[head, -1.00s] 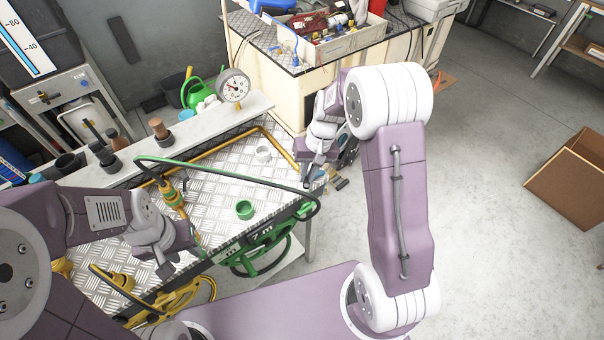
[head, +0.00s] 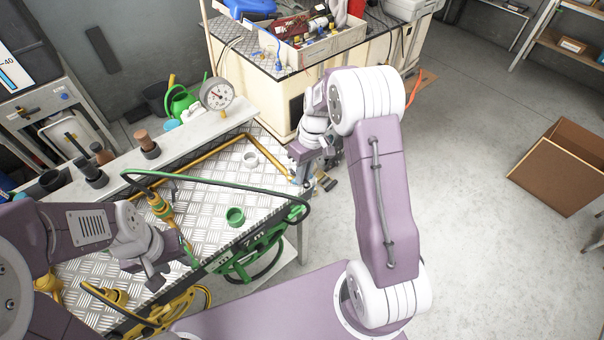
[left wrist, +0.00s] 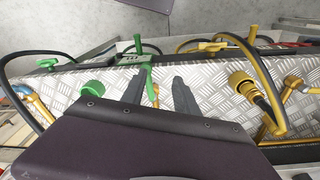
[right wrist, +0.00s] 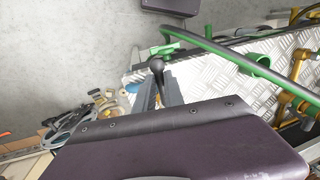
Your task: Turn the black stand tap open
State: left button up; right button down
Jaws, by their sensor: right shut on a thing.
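A black lever with a round knob end (right wrist: 156,66) stands between the fingers of my right gripper (right wrist: 158,92) in the right wrist view. It looks like the handle of the black stand tap; the tap's body is hidden behind the gripper. The fingers are closed on the lever just below the knob. In the head view my right gripper (head: 301,172) is at the far right corner of the metal plate table (head: 206,205). My left gripper (head: 172,268) hangs over the table's front edge. Its two fingers (left wrist: 158,90) are apart and empty in the left wrist view.
A green hose (head: 220,181) arches over the table near my right gripper. A pressure gauge (head: 217,94) stands behind.

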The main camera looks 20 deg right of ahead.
jog(key=shift+s+f, duration=0.15)
jog(key=shift+s, duration=0.15)
jog(key=c, duration=1.4)
grip_release()
jog(key=shift+d, duration=0.1)
jog(key=shift+c, duration=0.2)
jog(key=shift+d, duration=0.1)
jog(key=shift+r, duration=0.25)
notch_tip(320, 180, up, 9)
jog(key=d, duration=0.1)
jog(key=shift+w+d+f, duration=0.2)
jog(key=shift+w+d, duration=0.1)
jog(key=shift+w, duration=0.05)
